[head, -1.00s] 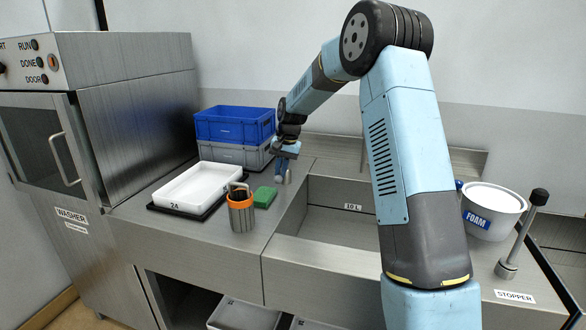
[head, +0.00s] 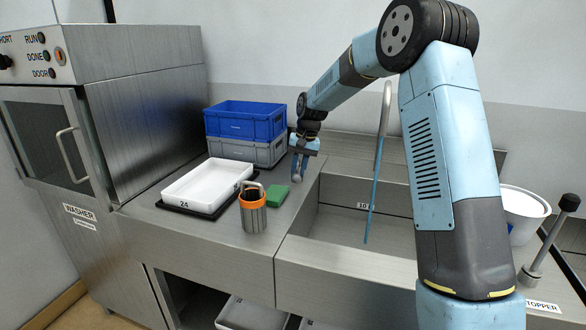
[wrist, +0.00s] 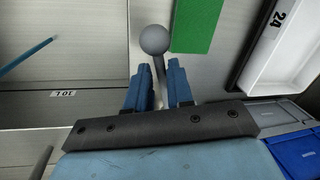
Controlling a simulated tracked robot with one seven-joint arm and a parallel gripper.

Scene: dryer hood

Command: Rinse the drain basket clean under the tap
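The drain basket (head: 253,213), a grey ribbed cylinder with an orange rim, a bent handle and a dark inside, stands upright on the counter left of the sink (head: 340,232). The tap (head: 385,105) rises behind the sink, partly hidden by my arm. A blue stream of water (head: 373,195) falls from it into the basin. My gripper (head: 297,170) is low over the counter at the sink's back left. In the wrist view a ball-ended grey lever (wrist: 154,42) stands between my fingers (wrist: 160,78), which are a small gap apart. I cannot tell whether they clamp it.
A green sponge (head: 278,196) lies beside the basket. A white tray (head: 207,180) on a black mat and stacked blue (head: 245,122) and grey (head: 246,150) crates stand left of the gripper. A white tub (head: 525,205) and a stopper lever (head: 545,240) are at right. The washer (head: 60,150) is far left.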

